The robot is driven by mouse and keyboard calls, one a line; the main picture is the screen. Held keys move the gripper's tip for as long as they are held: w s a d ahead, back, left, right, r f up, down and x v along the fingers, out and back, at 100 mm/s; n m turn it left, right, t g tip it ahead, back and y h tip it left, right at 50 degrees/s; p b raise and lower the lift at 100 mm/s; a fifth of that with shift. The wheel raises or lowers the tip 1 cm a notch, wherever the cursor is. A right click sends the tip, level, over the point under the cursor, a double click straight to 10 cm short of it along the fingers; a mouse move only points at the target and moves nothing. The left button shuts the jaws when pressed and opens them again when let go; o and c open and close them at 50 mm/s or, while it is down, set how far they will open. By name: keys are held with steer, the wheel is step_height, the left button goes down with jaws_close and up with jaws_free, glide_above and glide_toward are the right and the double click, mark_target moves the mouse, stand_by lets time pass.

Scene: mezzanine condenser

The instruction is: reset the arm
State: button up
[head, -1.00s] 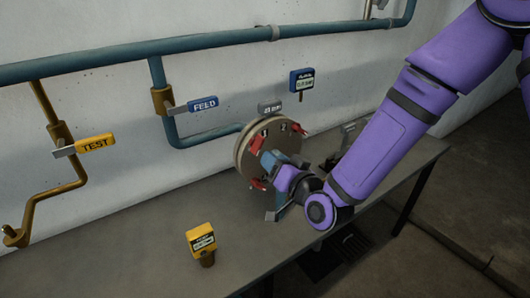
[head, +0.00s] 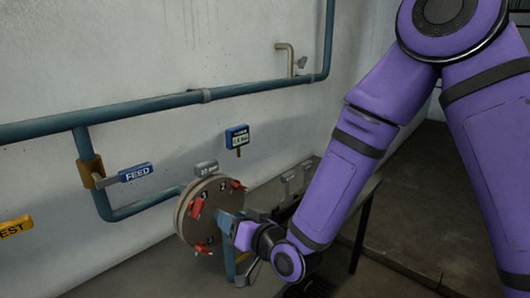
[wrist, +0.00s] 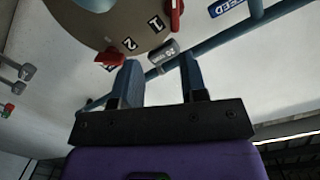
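My gripper (head: 230,220) is in front of the right side of a round tan flange (head: 208,212) with red clamps and numbers on its face. In the wrist view my gripper (wrist: 158,82) has its two blue fingers apart with nothing between them. The flange (wrist: 95,25) shows there at the upper left, beyond the fingertips. I cannot tell from the head view whether the gripper touches the flange. My purple arm reaches down from the upper right.
A teal pipe (head: 150,110) runs along the wall, with a blue FEED valve tag (head: 136,173). A yellow TEST tag (head: 14,229) is at the left edge. The bench (head: 120,280) is bare at the left; floor is open at right.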

steer(key=d+r+g+h, duration=0.1)
steer(key=d+r+h, duration=0.45)
steer(key=d, duration=0.55)
steer(key=d+r+h, duration=0.4)
steer(key=d+r, duration=0.3)
steer(key=d, duration=0.5)
steer(key=s+d+r+m+g+h, duration=0.1)
steer(key=s+d+r+m+g, duration=0.1)
steer(key=s+d, duration=0.6)
steer(key=s+d+r+m+g+h, duration=0.2)
steer(key=s+d+r, duration=0.3)
steer(key=s+d, duration=0.3)
steer(key=s+g, duration=0.1)
steer(key=s, duration=0.3)
steer(key=shift+s+d+m, duration=0.15)
steer(key=shift+s+m, duration=0.1)
steer(key=shift+m, duration=0.05)
